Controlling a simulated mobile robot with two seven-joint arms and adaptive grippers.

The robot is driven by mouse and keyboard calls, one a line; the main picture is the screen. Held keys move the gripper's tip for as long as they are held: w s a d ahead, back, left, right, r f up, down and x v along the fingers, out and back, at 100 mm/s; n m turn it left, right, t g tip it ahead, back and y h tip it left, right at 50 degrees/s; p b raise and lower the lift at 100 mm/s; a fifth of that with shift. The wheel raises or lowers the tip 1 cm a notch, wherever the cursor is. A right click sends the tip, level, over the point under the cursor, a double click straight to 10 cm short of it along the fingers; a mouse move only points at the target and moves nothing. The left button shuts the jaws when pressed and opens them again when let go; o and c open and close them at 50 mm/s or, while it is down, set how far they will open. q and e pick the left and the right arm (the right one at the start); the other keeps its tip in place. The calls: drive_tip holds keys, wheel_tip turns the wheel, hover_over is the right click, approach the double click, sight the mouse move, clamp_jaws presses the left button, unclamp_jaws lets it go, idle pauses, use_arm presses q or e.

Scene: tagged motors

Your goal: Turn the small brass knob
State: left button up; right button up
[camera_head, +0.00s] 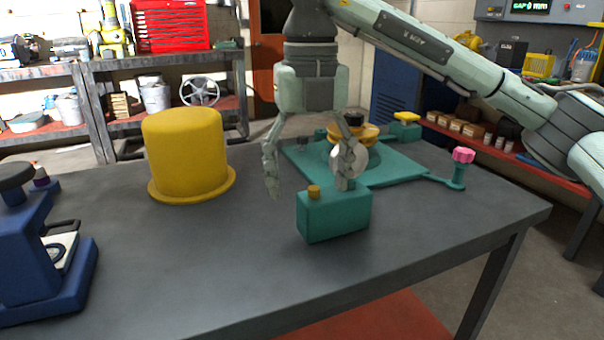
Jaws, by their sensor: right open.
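The small brass knob (314,191) stands on top of a teal box (335,213) near the front of the grey table. My right gripper (310,190) is open, pointing down over the box. One finger hangs left of the knob, and the other is to its right, close to the box's top. I cannot tell whether either finger touches the box; neither is shut on the knob. My left gripper does not show.
A yellow hat-shaped cover (186,152) stands to the left on the table (200,260). A teal plate (395,170) with a yellow and black part lies behind the box. A pink knob (463,155) stands at the right, a blue device (45,265) at the left.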

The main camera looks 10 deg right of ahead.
drive_tip(key=shift+w+a+f+m+b, duration=0.35)
drive_tip(key=shift+f+m, duration=0.2)
drive_tip(key=shift+m, duration=1.2)
drive_tip(key=shift+w+a+f+m+b, duration=0.2)
drive_tip(key=shift+f+m+b, duration=0.3)
drive_tip(key=shift+m, duration=1.3)
drive_tip(key=shift+w+a+f+m+b, duration=0.2)
drive_tip(key=shift+w+f+m+b, duration=0.25)
drive_tip(key=shift+m, duration=1.3)
drive_tip(key=shift+s, duration=0.1)
drive_tip(key=shift+s+d+r, duration=0.1)
drive_tip(key=shift+s+r, duration=0.05)
drive_tip(key=c, duration=1.6)
drive_tip(key=shift+o, duration=0.2)
